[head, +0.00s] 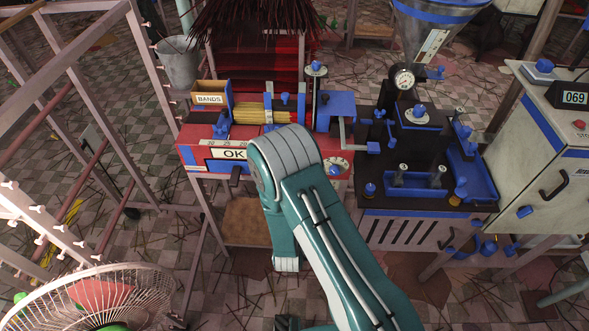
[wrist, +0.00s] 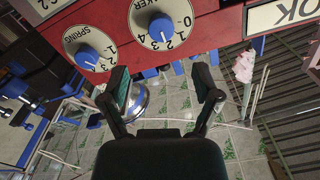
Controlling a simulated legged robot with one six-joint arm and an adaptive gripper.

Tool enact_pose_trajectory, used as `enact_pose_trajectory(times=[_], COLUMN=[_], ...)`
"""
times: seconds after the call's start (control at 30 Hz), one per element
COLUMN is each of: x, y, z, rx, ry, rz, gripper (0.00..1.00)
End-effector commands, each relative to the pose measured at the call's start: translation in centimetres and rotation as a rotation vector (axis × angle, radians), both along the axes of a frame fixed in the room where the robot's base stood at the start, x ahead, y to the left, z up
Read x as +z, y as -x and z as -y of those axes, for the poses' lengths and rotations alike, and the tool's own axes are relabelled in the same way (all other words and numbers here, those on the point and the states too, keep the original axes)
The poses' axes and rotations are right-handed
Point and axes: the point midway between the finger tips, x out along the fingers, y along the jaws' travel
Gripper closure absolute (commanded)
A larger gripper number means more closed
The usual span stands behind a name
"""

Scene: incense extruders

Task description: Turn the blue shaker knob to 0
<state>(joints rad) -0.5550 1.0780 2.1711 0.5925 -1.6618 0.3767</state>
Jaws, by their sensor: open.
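The blue shaker knob (wrist: 162,29) is at the top middle of the wrist view, on a white dial plate marked 0 to 4. The dial label is partly cut off by the frame's top edge. Its white pointer line points down the picture, near 2 and 3, not at 0. My gripper (wrist: 161,86) is open and empty, with its fingertips below the dial in the wrist view. The fingers are apart from the knob. In the head view my arm hides my gripper and part of the red front panel.
A second blue knob, marked SPRING (wrist: 87,58), sits left of the shaker knob. An OK plate (wrist: 283,13) is at the upper right. In the head view, a blue knob (head: 334,170) shows right of my arm on the red machine. A wire-cage fan (head: 95,300) stands lower left.

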Motion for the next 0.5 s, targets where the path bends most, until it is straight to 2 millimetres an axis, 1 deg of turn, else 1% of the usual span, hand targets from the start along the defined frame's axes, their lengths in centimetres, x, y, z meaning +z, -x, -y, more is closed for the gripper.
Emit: enact_pose_trajectory(times=[0.1,0.3,0.4,0.5], x=[0.0,0.0,0.0,0.0], y=[-2.3,-6.0,-7.5,-8.5], z=[0.1,0.2,0.2,0.3], rx=[-0.003,-0.003,-0.001,-0.001], ry=[-0.001,0.001,0.0,0.001], rz=[0.002,0.001,0.001,-0.001], gripper=[0.19,0.19,0.19,0.19])
